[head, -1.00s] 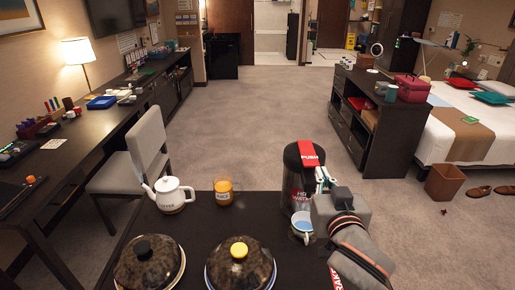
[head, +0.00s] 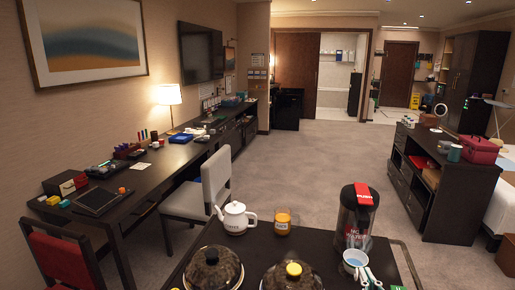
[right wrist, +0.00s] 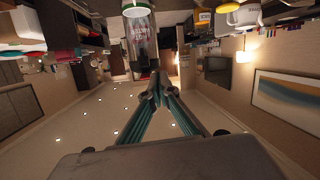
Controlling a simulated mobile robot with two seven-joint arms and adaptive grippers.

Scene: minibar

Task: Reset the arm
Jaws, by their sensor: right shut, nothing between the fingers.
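My right gripper (head: 371,279) is at the bottom edge of the head view, just below a cup (head: 354,258) with blue inside; whether they touch is unclear. In the right wrist view the gripper's two fingers (right wrist: 158,88) meet at the tips with nothing between them. A dark dispenser (head: 355,222) with a red PUSH top stands behind the cup; it shows upside down in the right wrist view (right wrist: 140,42). My left gripper is in neither view.
On the dark table are a white kettle (head: 236,218), an orange drink mug (head: 283,222) and two domed lids, one with a black knob (head: 213,270), one with a yellow knob (head: 293,282). A chair (head: 212,190) stands by the desk. The middle carpet is clear.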

